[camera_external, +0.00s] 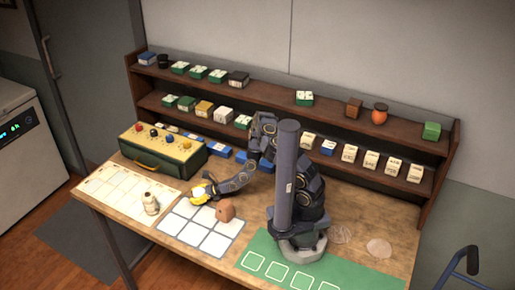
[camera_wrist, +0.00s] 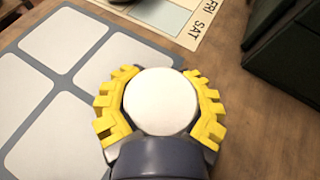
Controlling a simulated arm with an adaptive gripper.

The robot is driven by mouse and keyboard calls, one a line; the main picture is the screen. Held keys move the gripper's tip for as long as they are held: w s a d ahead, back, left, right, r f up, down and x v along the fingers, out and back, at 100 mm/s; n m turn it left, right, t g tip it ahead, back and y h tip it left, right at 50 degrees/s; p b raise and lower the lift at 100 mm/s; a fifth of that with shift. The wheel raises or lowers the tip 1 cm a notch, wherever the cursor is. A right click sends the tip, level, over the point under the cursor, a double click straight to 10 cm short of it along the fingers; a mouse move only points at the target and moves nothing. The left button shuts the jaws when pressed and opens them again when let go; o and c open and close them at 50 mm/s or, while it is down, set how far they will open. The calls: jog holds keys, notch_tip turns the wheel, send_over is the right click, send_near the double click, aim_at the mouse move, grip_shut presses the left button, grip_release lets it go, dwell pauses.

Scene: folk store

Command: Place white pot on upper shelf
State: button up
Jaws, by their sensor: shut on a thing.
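My gripper (camera_external: 201,191), with yellow fingers, is low over the table near the white-squared mat. In the wrist view, my gripper (camera_wrist: 160,105) is shut around a round white thing (camera_wrist: 160,101), seen from above, which looks like the white pot. Its sides and base are hidden, so I cannot tell whether it touches the table. The upper shelf (camera_external: 275,91) runs along the back of the table, with a bare stretch between the dark box and a green-and-white box.
Small boxes fill much of the lower shelf (camera_external: 275,128). A green mat (camera_external: 262,247) lies at the front.

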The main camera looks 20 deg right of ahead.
notch_tip(320, 180, up, 55)
jog(key=s+d+m+t+h, duration=0.1)
jog(key=d+m+t+h, duration=0.7)
jog(key=d, duration=2.3)
jog(key=m+y, duration=0.1)
send_over(249, 86)
jog(key=s+d, duration=0.2)
jog(key=s, duration=0.3)
jog(key=shift+g, duration=0.4)
jog(key=f, duration=1.4)
jog(key=shift+d+f, duration=0.2)
jog(key=shift+f, duration=0.1)
jog(key=shift+w+f, duration=0.1)
jog(key=shift+f, duration=0.1)
jog(key=shift+w+f, duration=0.1)
jog(key=shift+f, duration=1.45)
